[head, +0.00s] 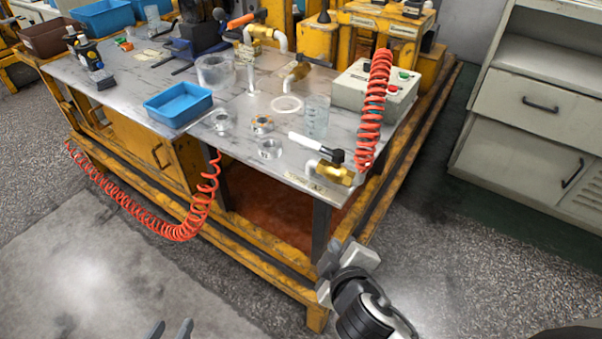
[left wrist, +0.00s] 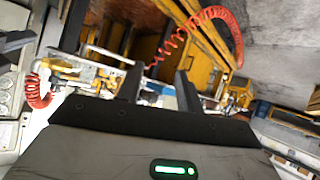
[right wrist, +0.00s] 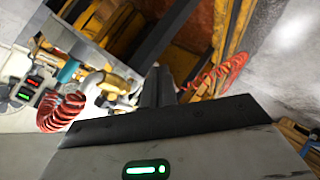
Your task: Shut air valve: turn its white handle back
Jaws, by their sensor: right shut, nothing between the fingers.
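The air valve (head: 334,173) is a brass body at the near right corner of the grey table. Its white handle (head: 306,141) has a black end at the valve and points left and away from me, over the tabletop. The brass valve also shows in the right wrist view (right wrist: 115,86), left of the fingers, partly mixed with white parts. My right gripper (head: 338,252) is shut and empty, in front of and below the table corner, apart from the valve. My left gripper (head: 170,330) is open and empty at the bottom edge, well away from the table.
A coiled red hose (head: 373,110) rises beside the valve, next to a control box (head: 350,92). A clear cylinder (head: 316,116), metal rings and a blue tray (head: 178,103) stand on the table. Another red hose (head: 180,230) hangs in front. The floor nearby is free.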

